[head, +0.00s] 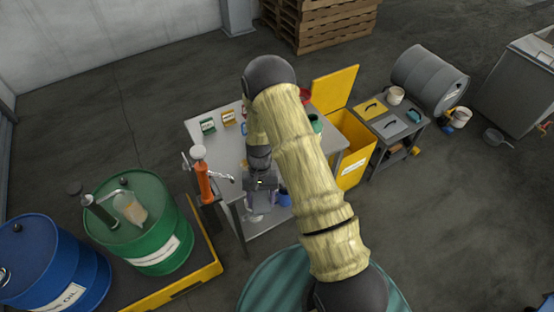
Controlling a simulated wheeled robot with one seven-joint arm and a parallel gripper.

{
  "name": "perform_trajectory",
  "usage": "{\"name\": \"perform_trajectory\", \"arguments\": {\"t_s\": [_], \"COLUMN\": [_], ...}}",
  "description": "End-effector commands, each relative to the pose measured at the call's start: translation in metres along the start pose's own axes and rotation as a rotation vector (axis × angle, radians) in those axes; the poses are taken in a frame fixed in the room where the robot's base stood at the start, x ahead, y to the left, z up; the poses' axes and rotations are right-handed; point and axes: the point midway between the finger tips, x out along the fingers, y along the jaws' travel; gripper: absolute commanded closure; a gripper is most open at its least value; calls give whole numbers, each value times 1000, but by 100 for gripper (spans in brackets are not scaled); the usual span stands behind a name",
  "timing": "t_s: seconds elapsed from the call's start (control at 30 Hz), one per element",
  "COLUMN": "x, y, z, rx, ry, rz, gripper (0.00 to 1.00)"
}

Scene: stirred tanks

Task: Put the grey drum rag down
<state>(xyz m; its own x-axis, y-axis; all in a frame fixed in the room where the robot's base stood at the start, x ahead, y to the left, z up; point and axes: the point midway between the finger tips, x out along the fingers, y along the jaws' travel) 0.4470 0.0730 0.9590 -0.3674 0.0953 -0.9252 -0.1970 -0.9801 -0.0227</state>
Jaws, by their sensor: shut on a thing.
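My gripper (261,190) points down over the front edge of the grey worktable (218,150), seen from above and behind my arm. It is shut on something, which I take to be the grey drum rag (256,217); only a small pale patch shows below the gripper. The fingertips and most of what they hold are hidden by the gripper body. My arm covers the middle and right part of the tabletop.
Small labelled boxes (208,125) stand at the table's back left.

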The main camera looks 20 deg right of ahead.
Motion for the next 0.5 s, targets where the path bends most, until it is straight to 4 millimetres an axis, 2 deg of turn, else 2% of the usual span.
{"name": "perform_trajectory", "arguments": {"t_s": [0.03,0.1,0.27,0.4,0.5], "x": [8,13,18,16,13], "y": [6,17,46,61,65], "z": [-12,-26,-56,-67,-68], "rx": [-15,-48,-128,-168,-176], "ry": [3,4,2,-4,-5], "rz": [6,20,65,92,98], "gripper": [66,66,66,66,66]}}
